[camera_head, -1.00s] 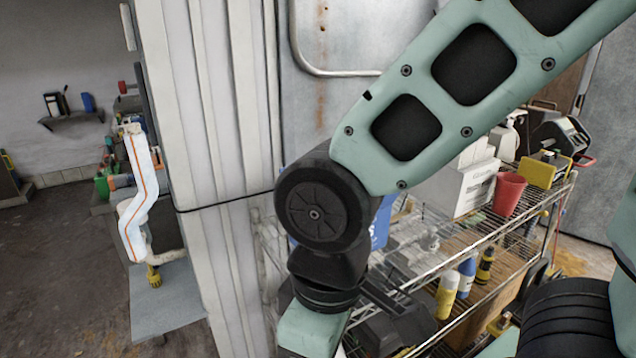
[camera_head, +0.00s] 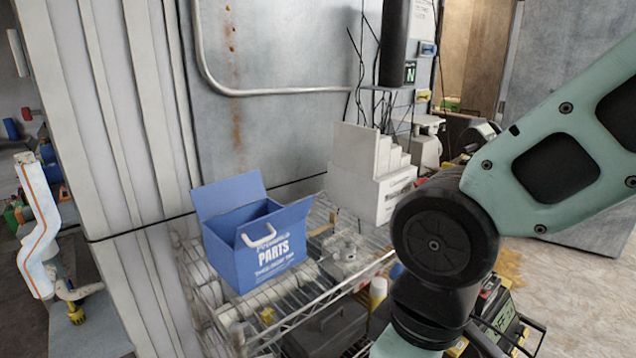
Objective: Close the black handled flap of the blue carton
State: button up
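The blue carton (camera_head: 247,270) stands on the upper level of a wire shelf, left of my arm. Its top is open and I see into its dark blue inside. One plain blue flap (camera_head: 229,194) stands raised at its back left. A white handle (camera_head: 257,237) shows near the top front edge, above the white "PARTS" lettering. I see no black handle on the carton. My arm comes in from the right and bends down at a black joint. My gripper lies outside the picture, below the bottom edge.
The wire shelf (camera_head: 318,322) holds clear parts beside the carton. White boxes (camera_head: 372,190) stand right of it. A ribbed white wall panel (camera_head: 115,150) borders the carton's left. A metal wall (camera_head: 285,130) with a bent pipe (camera_head: 290,92) rises behind. A dark case (camera_head: 330,330) sits low in front.

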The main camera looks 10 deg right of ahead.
aim_at(212, 200)
jog(key=j+z, duration=0.2)
jog(key=z, duration=0.2)
jog(key=i+j+z, duration=0.1)
jog(key=j+z, duration=0.4)
jog(key=z, duration=0.25)
jog(key=j+z, duration=0.25)
jog(key=z, duration=0.15)
jog(key=k+j, duration=0.1)
jog(key=j, duration=0.35)
jog(key=k+j, duration=0.15)
jog(key=j, duration=0.3)
jog(key=k+j, duration=0.1)
jog(key=j, duration=0.35)
jog(key=k+j, duration=0.1)
jog(key=j, duration=0.35)
jog(key=k+j, duration=0.15)
jog(key=j, duration=0.3)
jog(key=k+j, duration=0.1)
jog(key=j, duration=0.35)
jog(key=k+j, duration=0.1)
jog(key=j, duration=0.35)
jog(key=k+j, duration=0.1)
jog(key=j, duration=0.35)
